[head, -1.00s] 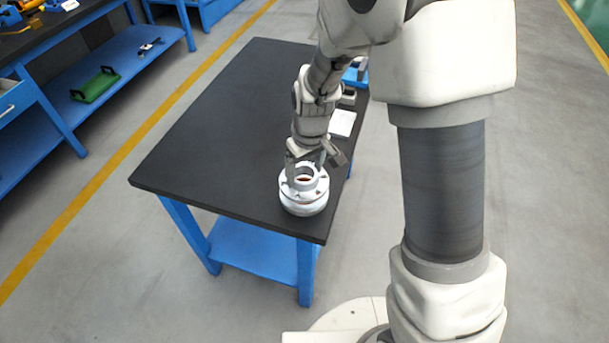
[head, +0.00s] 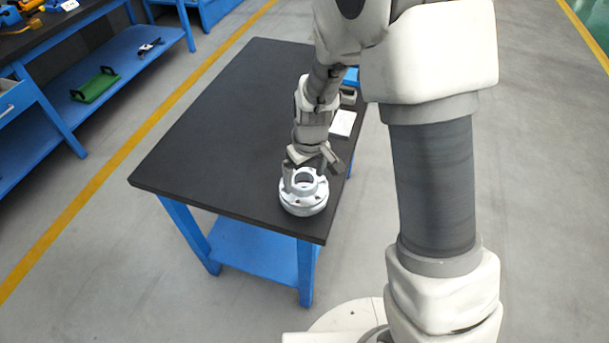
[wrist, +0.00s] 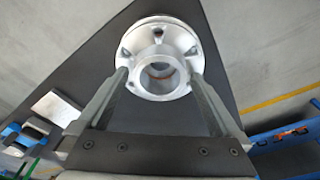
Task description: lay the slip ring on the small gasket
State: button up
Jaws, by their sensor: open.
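The flanged shell (head: 303,210) is a pale metal body with bolt holes, standing near the front right corner of the dark table; it also shows in the wrist view (wrist: 158,24). A pale ring (wrist: 158,96), which looks like the slip ring, is on top at the shell's opening. A thin reddish-brown band (wrist: 160,76) shows inside the opening; I cannot tell if it is the small gasket. My gripper (wrist: 159,78) is open, with one finger on either side of the pale ring. In the head view my gripper (head: 309,175) is right above the shell. Finger contact is unclear.
The dark table top (head: 225,130) is clear to the left of the shell. A white flat piece (head: 343,123) and a small grey item (head: 348,96) lie behind, along the right edge. A blue workbench (head: 120,70) stands apart at the left.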

notch_tip(320, 180, up, 12)
jog(key=s+p, duration=0.1)
jog(key=s+d+r+m+t, duration=0.2)
jog(key=s+d+r+m, duration=0.1)
jog(key=s+d+r, duration=0.3)
jog(key=s+d+r+m+t, duration=0.2)
jog(key=s+d+r, duration=0.4)
jog(key=s+r, duration=0.3)
jog(key=shift+s+d+m+h, duration=0.15)
jog(key=shift+s+m+h, duration=0.25)
jog(key=shift+s+m, duration=0.65)
jog(key=shift+s+n, duration=0.2)
jog(key=shift+n, duration=0.05)
jog(key=shift+r+p, duration=0.35)
jog(key=shift+p, duration=0.2)
